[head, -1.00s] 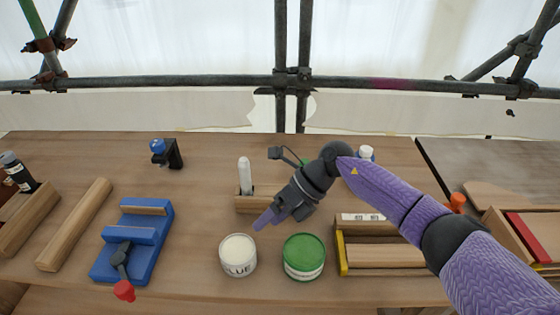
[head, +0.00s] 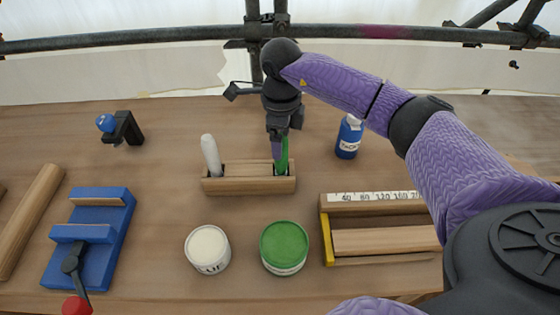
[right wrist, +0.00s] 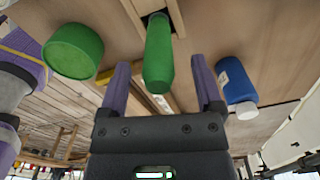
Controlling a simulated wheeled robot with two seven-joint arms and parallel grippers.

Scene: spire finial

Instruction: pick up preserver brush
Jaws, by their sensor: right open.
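A green-handled brush (head: 284,158), which I take for the preserver brush, stands upright in the right end of a wooden holder (head: 238,186). Its lower end is hidden in the holder. My right gripper (head: 279,150) is above that end, pointing down at the handle. In the right wrist view, the green handle (right wrist: 159,55) shows between the two purple fingers of the open gripper (right wrist: 160,68), with a gap on each side. My left gripper is not in view.
A white-handled brush (head: 210,155) leans in the holder's left end. A white glue tin (head: 208,245) and a green-lidded tin (head: 284,245) stand in front. A blue bottle (head: 349,137) is close on the right. A blue vise-like tool (head: 92,235) lies left.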

